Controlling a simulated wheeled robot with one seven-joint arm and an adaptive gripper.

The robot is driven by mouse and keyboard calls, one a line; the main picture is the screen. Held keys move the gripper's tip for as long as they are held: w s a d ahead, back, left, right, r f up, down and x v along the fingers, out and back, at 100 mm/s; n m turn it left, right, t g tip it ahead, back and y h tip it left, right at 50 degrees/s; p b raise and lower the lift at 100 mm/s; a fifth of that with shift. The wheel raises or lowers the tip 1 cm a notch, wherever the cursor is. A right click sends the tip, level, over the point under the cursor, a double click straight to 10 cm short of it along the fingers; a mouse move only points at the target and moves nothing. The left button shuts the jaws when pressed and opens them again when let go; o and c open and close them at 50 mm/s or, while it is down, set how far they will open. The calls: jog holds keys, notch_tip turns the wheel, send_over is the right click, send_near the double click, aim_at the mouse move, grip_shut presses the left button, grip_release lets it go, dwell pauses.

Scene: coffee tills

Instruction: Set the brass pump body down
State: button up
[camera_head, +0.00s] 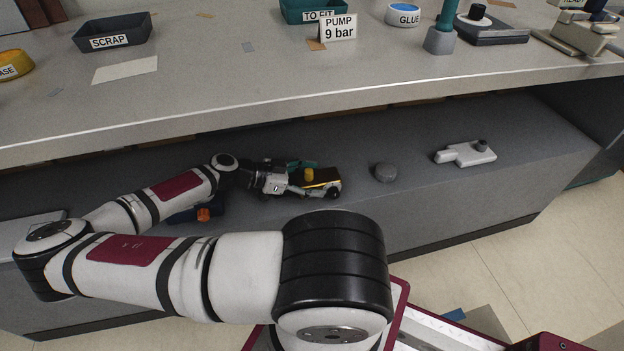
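The brass pump body (325,176) is a small dark block with a brass-gold top, low over or on the grey lower shelf (440,205) below the counter. A yellow knob (308,174) shows at its left end. My gripper (318,188) reaches in from the left and its near finger overlaps the front of the body. The far finger is hidden, so I cannot tell whether the fingers press on the body. I also cannot tell whether its underside touches the shelf.
A teal item (299,163) is just behind my gripper. The counter (250,90) overhangs the shelf. Bare shelf lies between lump and pale part.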

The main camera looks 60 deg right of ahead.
aim_at(304, 179)
jog(key=p+v, duration=0.2)
jog(key=v, duration=0.5)
jog(key=shift+w+a+r, duration=0.15)
jog(key=shift+r, duration=0.05)
dwell(0.4)
